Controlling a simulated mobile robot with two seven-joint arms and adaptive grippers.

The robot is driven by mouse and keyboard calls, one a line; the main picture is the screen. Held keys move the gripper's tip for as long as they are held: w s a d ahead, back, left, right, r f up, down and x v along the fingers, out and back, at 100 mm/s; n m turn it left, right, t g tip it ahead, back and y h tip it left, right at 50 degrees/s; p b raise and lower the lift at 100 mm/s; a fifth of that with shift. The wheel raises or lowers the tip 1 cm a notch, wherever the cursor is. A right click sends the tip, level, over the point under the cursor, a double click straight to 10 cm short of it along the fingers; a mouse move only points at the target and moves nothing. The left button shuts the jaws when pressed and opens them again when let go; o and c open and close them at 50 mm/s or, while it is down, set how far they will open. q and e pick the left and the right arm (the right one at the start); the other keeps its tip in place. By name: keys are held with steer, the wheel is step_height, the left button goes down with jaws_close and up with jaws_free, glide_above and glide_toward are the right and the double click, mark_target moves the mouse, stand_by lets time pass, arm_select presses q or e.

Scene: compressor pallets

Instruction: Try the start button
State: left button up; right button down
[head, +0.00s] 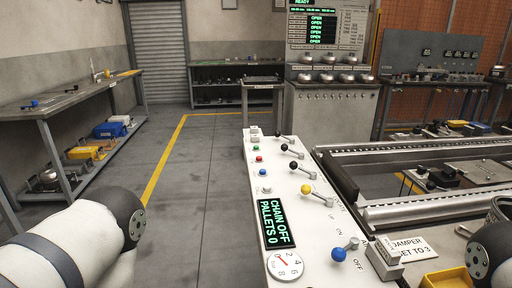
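A white control console (290,215) runs away from me in the middle of the head view. Along its left side are a green button (257,147), a red button (259,159), a blue button (263,173) and a pale round knob or button (265,188). I cannot read a label naming the start button. The console display (275,221) reads "CHAIN OFF" and "PALLETS 0". Parts of both my arms show at the lower left and right edge, apart from the buttons. Neither gripper is in view.
Levers with black, yellow (306,189) and blue (339,254) knobs stand on the console's right side, near a dial (285,265). A sign (408,248) reads "DAMPER SET TO 3". A railed conveyor frame (420,210) lies right. The floor left is clear beside a workbench (68,97).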

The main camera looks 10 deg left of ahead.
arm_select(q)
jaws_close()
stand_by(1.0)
